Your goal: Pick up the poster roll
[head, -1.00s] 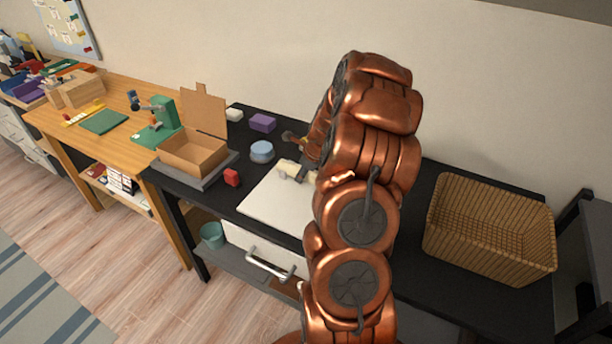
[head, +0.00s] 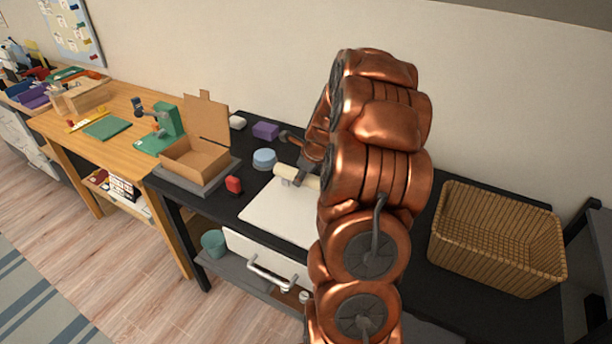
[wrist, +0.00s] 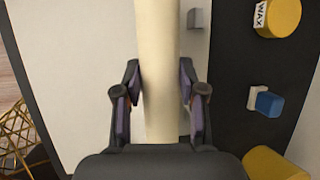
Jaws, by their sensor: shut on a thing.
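The poster roll, a cream cylinder (head: 283,171), is over the white board (head: 262,218) on the black desk in the head view. Its right part is hidden behind my arm. In the wrist view the roll (wrist: 158,50) runs straight from the top edge down between the fingers of my gripper (wrist: 162,98). My gripper (head: 303,175) is shut on the roll, with one dark finger on each side. Whether the roll touches the board or hangs just above it, I cannot tell.
A wicker basket (head: 498,240) stands at the right. A yellow wax container (wrist: 277,16) shows in the wrist view.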

